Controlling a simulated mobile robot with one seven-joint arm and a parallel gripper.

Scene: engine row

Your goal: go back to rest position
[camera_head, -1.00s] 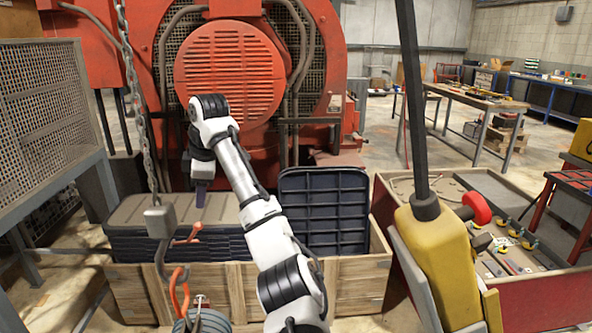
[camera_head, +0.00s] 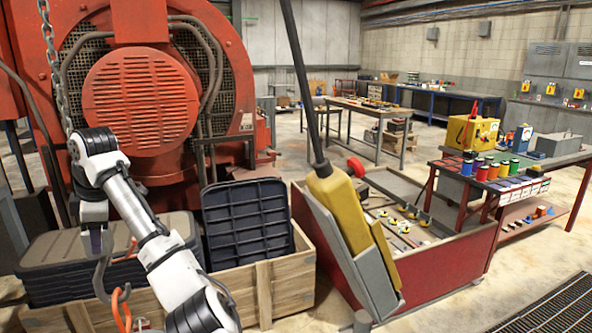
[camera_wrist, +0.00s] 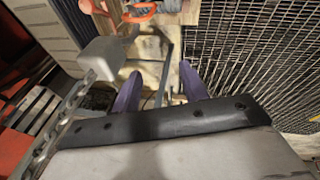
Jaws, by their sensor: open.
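My gripper (camera_head: 96,245) hangs at the end of my white and black arm at the left of the head view, pointing down in front of the crate's dark lids. In the wrist view its two purple fingers (camera_wrist: 160,74) stand apart with nothing held between them. A grey chain block (camera_wrist: 103,56) with its chain is close beside the left finger in the wrist view. Whether they touch I cannot tell.
A wooden crate (camera_head: 262,290) holds stacked dark lids (camera_head: 100,245) and an upright black one (camera_head: 247,222). A grey hook (camera_head: 101,280) hangs near my gripper. A red engine housing (camera_head: 140,100) stands behind.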

